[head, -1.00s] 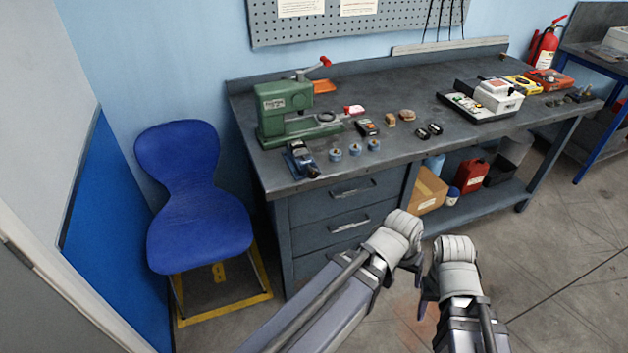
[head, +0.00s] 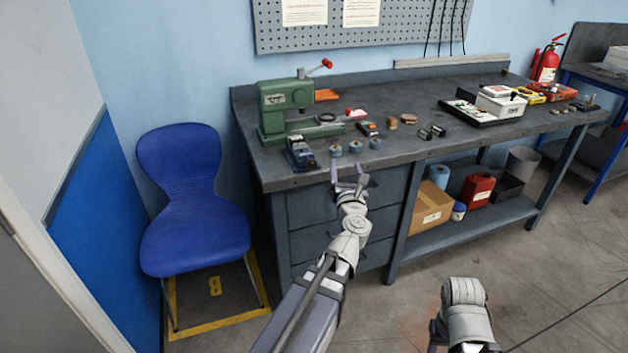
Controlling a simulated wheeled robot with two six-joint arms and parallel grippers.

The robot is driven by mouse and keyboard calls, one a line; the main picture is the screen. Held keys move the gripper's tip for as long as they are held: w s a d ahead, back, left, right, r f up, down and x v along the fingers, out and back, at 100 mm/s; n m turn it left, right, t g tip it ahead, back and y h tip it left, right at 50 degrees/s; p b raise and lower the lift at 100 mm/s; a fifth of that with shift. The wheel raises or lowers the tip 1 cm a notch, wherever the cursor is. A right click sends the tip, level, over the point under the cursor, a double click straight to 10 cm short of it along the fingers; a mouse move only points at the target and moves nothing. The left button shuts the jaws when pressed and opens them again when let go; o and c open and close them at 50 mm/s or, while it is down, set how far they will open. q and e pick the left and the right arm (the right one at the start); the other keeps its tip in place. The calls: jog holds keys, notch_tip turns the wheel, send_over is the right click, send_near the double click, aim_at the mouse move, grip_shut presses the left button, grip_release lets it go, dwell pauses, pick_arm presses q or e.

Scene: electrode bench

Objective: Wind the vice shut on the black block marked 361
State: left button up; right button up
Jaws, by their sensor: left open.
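A small blue vice (head: 302,161) stands at the front left edge of the bench top, with a dark block (head: 297,144) at its jaws. Any number on the block is too small to read, and I cannot tell how tightly the jaws sit on it. My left gripper (head: 349,178) is open and empty in front of the bench's front edge, below and to the right of the vice, apart from it. My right gripper (head: 436,340) is low at the bottom right, mostly hidden behind its own wrist.
A green press (head: 286,110) with a red-knobbed lever stands behind the vice. Several blue round pieces (head: 355,147) sit right of the vice. Another dark block (head: 368,129), small parts and a white instrument (head: 500,101) are farther right. A blue chair (head: 190,200) stands left.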

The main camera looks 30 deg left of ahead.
aim_at(312, 166)
pick_arm(q)
jog(key=s+a+f+n+g+y, duration=0.3)
jog(key=s+a+n+g+y, duration=0.1)
jog(key=a+n, duration=0.25)
jog(key=shift+t+h, duration=0.3)
jog(key=shift+b+x, duration=0.35)
jog(key=shift+x, duration=3.45)
jog(key=shift+w+d, duration=0.1)
jog(key=shift+d, duration=0.05)
jog(key=shift+c, duration=0.2)
grip_shut()
